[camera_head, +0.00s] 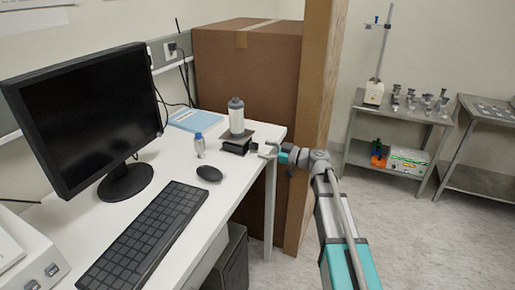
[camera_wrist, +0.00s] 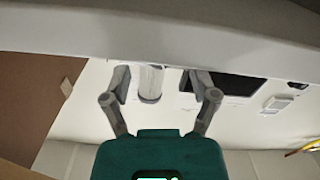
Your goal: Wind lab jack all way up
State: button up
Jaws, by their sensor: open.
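The lab jack (camera_head: 238,141) is a small dark stand near the desk's far right corner. Its top plate looks low, close to the desk. A white bottle with a grey-blue cap (camera_head: 236,117) stands upright on it. My gripper (camera_head: 268,150) is open and empty at the desk's right edge, just right of the jack, with its fingers pointing at it. In the wrist view, which looks upside down, the spread fingers (camera_wrist: 160,75) frame a white cylinder (camera_wrist: 150,82), seemingly the bottle. The jack and its knob cannot be made out there.
A small blue-capped bottle (camera_head: 199,146), a mouse (camera_head: 209,173), a keyboard (camera_head: 143,238) and a monitor (camera_head: 84,115) stand on the white desk (camera_head: 165,165). A large cardboard box (camera_head: 248,70) rises behind the jack. Clear floor (camera_head: 400,235) lies to the right.

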aim_at(255, 146)
jog(key=shift+x, duration=1.5)
grip_shut()
